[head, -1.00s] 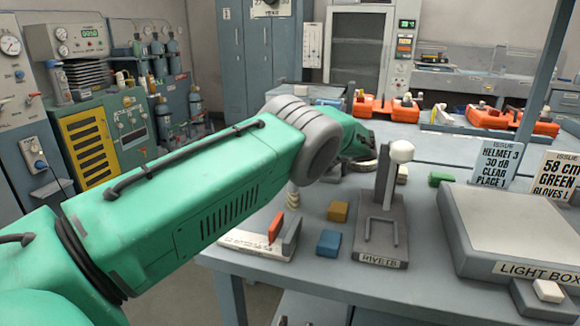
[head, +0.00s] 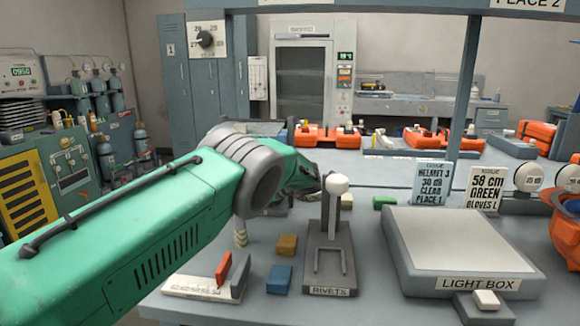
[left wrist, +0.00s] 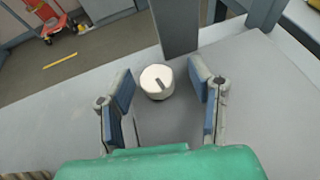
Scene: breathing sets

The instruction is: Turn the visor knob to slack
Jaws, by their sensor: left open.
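A round white knob (left wrist: 157,82) with a dark pointer line on top shows in the left wrist view. It lies between the two blue-padded fingers of my left gripper (left wrist: 163,95), which are open with gaps on both sides. The knob sits by a dark grey upright post (left wrist: 175,25) over a grey surface. In the head view my left gripper (head: 308,188) is over the bench behind the rivet press, partly hidden by my forearm, and I cannot make out the knob there. No slack marking is readable. My right gripper is not in view.
The rivet press (head: 328,245) with a white ball handle stands in front of my left gripper. A light box (head: 455,245) is to the right, with issue cards (head: 432,183) behind it.

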